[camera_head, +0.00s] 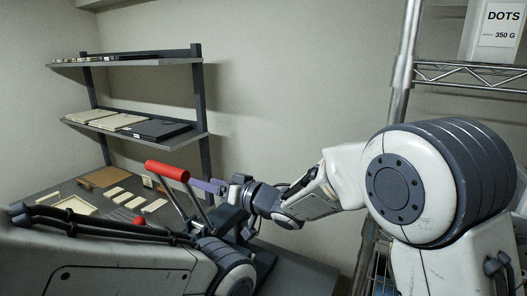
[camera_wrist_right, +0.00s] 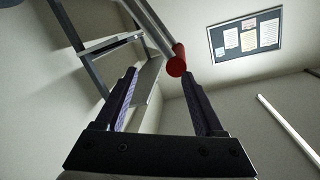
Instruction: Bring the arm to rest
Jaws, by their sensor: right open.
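The press has a red handle bar (camera_head: 167,170) raised on grey lever arms; its body is largely hidden behind my arms. My right gripper (camera_head: 200,185) reaches in from the right with its purple fingers close to the right end of the handle. In the right wrist view my right gripper (camera_wrist_right: 159,82) is open and empty, and the red handle (camera_wrist_right: 177,60) shows beyond the fingertips, nearer the right finger. I cannot tell whether they touch. My left arm crosses the lower left of the head view; its gripper does not show.
A grey shelf (camera_head: 145,129) with flat panels stands behind the bench (camera_head: 305,272). Small tan pieces and a red knob (camera_head: 139,220) lie around the bench's left part. A wire rack (camera_head: 470,75) with a white box (camera_head: 494,35) stands at right. A notice board (camera_wrist_right: 246,36) hangs on the wall.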

